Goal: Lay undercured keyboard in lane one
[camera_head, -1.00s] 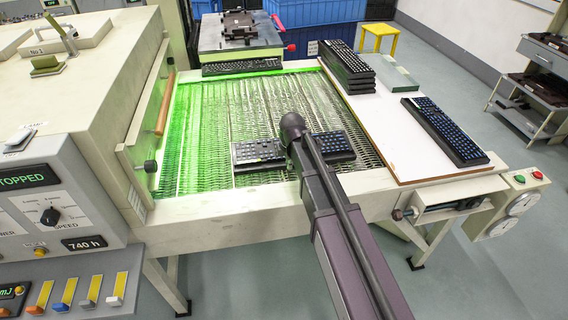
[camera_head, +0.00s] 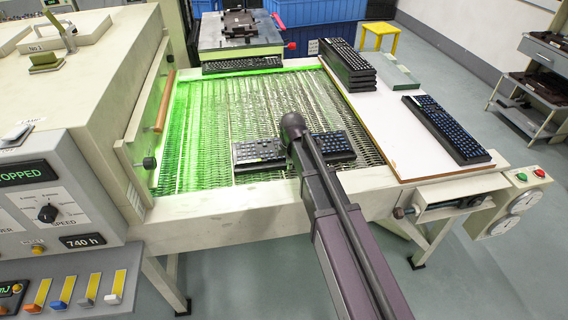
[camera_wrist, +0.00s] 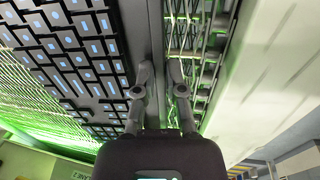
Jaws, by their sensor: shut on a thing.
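A dark keyboard (camera_head: 258,154) lies crosswise at or just above the near part of the green-lit mesh belt (camera_head: 205,130). My arm hides its middle, and I cannot tell whether it touches the mesh. In the wrist view the keyboard (camera_wrist: 75,60), with pale-marked keys, fills the left side. My gripper (camera_wrist: 162,72) is shut on its edge, with mesh showing just right of the fingers. In the head view my arm hides the gripper. Another dark keyboard (camera_head: 243,65) lies across the far end of the belt.
A white board (camera_head: 395,140) right of the belt carries a stack of keyboards (camera_head: 350,68) and one keyboard (camera_head: 447,130). The machine housing (camera_head: 95,90) bounds the belt on the left; its panel (camera_head: 24,177) reads STOPPED. Bare mesh lies between the two belt keyboards.

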